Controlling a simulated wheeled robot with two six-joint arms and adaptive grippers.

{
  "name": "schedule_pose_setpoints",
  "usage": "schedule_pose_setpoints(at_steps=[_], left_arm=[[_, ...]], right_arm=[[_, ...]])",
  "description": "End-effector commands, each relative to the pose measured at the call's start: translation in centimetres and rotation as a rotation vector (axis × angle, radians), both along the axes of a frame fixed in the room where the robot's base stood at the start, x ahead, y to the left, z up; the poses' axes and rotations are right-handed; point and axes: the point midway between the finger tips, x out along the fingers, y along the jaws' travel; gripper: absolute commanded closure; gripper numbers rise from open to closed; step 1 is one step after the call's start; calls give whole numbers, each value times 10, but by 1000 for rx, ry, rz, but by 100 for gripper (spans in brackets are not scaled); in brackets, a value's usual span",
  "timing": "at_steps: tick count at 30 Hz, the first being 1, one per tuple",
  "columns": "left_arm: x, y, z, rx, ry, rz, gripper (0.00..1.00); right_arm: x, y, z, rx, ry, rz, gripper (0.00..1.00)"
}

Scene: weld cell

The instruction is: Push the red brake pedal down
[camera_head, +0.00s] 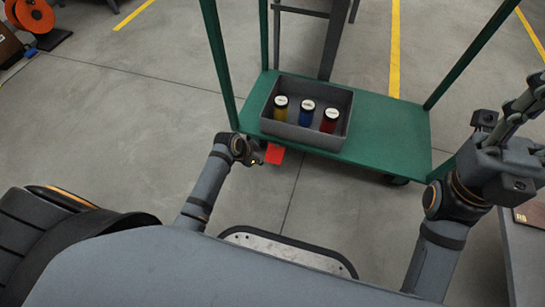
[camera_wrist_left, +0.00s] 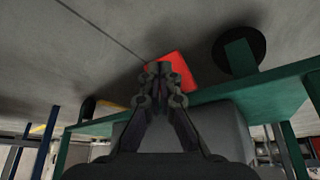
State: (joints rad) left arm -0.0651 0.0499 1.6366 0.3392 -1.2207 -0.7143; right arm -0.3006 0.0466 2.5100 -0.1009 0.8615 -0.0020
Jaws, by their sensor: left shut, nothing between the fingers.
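The red brake pedal (camera_head: 274,153) is a flat red plate at the front edge of the green cart, left of its middle. My left gripper (camera_head: 257,160) is just left of the pedal in the head view. In the left wrist view the gripper (camera_wrist_left: 158,67) is shut and empty, with its fingertips overlapping the pedal (camera_wrist_left: 174,70). I cannot tell whether they touch it. My right gripper (camera_head: 520,105) is raised at the right edge, far from the pedal, and its fingers are partly cut off.
The green cart (camera_head: 392,130) carries a grey bin (camera_head: 338,100) holding yellow, blue and red cans. Green posts rise from the cart corners. A grey table (camera_head: 522,255) stands at the lower right. Open concrete floor lies left of the cart.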

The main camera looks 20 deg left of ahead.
Motion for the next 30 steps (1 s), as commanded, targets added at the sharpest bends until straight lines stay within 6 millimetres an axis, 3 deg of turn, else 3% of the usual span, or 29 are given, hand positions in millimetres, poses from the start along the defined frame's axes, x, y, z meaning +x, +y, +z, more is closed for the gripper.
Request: schedule_pose_setpoints(at_steps=[6, 12, 18, 30], left_arm=[[-17, 15, 46, 4, -2, -1, 100], [-29, 24, 76, 3, 0, -1, 100], [-34, 26, 87, 1, 2, -1, 100], [-34, 26, 87, 1, 2, 0, 100]], right_arm=[[0, 0, 0, 0, 0, 0, 60], [0, 0, 0, 0, 0, 0, 60], [0, 0, 0, 0, 0, 0, 60], [0, 0, 0, 0, 0, 0, 60]])
